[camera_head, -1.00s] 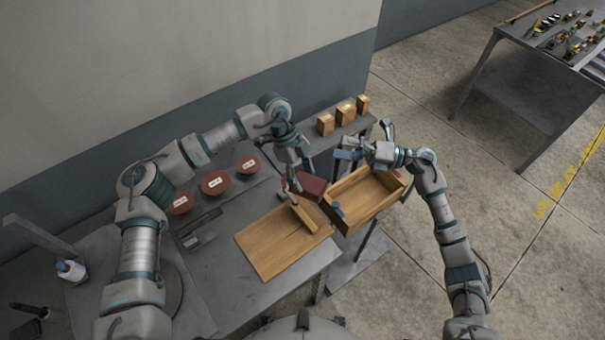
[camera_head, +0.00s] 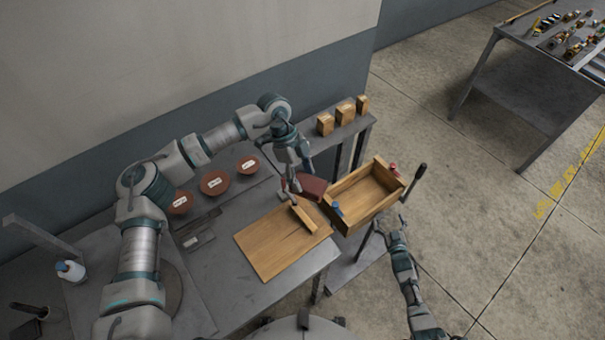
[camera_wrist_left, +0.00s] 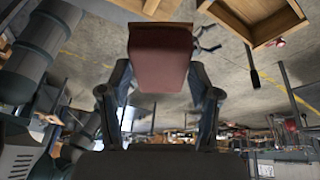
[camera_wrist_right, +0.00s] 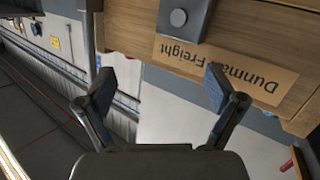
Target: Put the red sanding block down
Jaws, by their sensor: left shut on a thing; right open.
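The red sanding block (camera_head: 313,187) is beside the left end of an open wooden box (camera_head: 352,222), near the worktable's right edge. My left gripper (camera_head: 290,188) is shut on it. In the left wrist view the block (camera_wrist_left: 160,62) sits between the fingertips, with floor visible beyond it. I cannot tell whether its underside touches anything. My right gripper (camera_head: 382,226) is low, at the near side of the box. In the right wrist view it is open and empty (camera_wrist_right: 158,88), facing a wooden side with a "Dunmar Freight" label (camera_wrist_right: 225,68).
A wooden board (camera_head: 270,252) with a wooden strip (camera_head: 303,217) lies on the grey worktable (camera_head: 222,268). Several reddish round discs (camera_head: 215,183) lie towards the wall. Several wooden blocks (camera_head: 345,112) stand on a back ledge. A dark handle (camera_head: 415,181) rises at the box's right end.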

